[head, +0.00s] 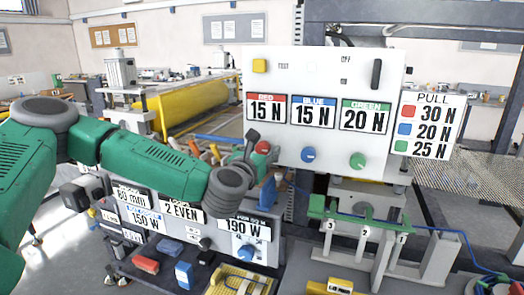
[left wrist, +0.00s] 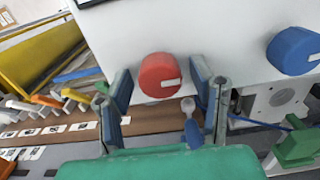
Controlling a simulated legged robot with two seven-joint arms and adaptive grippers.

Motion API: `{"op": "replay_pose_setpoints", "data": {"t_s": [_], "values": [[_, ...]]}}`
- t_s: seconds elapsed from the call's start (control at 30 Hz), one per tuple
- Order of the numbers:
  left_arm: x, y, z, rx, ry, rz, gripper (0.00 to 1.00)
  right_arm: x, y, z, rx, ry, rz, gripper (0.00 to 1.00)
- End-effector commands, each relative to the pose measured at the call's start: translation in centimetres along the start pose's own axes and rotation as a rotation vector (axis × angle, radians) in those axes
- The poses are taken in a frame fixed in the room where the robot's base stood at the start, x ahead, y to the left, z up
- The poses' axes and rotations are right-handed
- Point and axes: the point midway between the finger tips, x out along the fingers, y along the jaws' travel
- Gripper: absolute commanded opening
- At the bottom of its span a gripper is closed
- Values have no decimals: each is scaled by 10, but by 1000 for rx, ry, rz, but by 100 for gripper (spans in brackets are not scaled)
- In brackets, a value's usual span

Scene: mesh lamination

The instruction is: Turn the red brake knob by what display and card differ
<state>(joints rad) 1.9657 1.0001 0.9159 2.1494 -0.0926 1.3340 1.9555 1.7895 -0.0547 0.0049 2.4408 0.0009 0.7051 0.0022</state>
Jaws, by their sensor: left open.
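The white panel (head: 285,75) shows RED 15 N, BLUE 15 N and GREEN 20 N on its displays. The PULL card (head: 428,125) at its right lists red 30 N, blue 20 N and green 25 N. The red brake knob (head: 263,147) is low on the panel's left, partly hidden by my left gripper (head: 257,158). In the left wrist view the red knob (left wrist: 160,76) shows a pale mark at its right side. The open fingers of my left gripper (left wrist: 162,88) flank it with gaps; contact is not visible. My right gripper is not in view.
The blue knob (head: 308,154) and green knob (head: 357,160) sit right of the red one. A green bar with numbered tags (head: 365,216) stands below the panel. A lower bench with labelled displays (head: 183,211) lies under my left arm. A mesh sheet (head: 475,172) is at right.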

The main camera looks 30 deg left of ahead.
Motion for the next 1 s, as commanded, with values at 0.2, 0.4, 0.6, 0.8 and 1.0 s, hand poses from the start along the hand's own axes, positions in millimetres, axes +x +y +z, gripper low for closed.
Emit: {"op": "replay_pose_setpoints", "data": {"t_s": [0.2,0.4,0.6,0.8,1.0], "values": [[0,2,-1,-1,1,0,29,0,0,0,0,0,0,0],[0,2,-2,-2,2,-2,0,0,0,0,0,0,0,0],[0,3,-2,16,3,0,0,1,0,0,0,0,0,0],[0,3,-3,94,3,1,0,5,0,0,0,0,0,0],[0,4,-4,243,5,-1,0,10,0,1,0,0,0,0]]}}
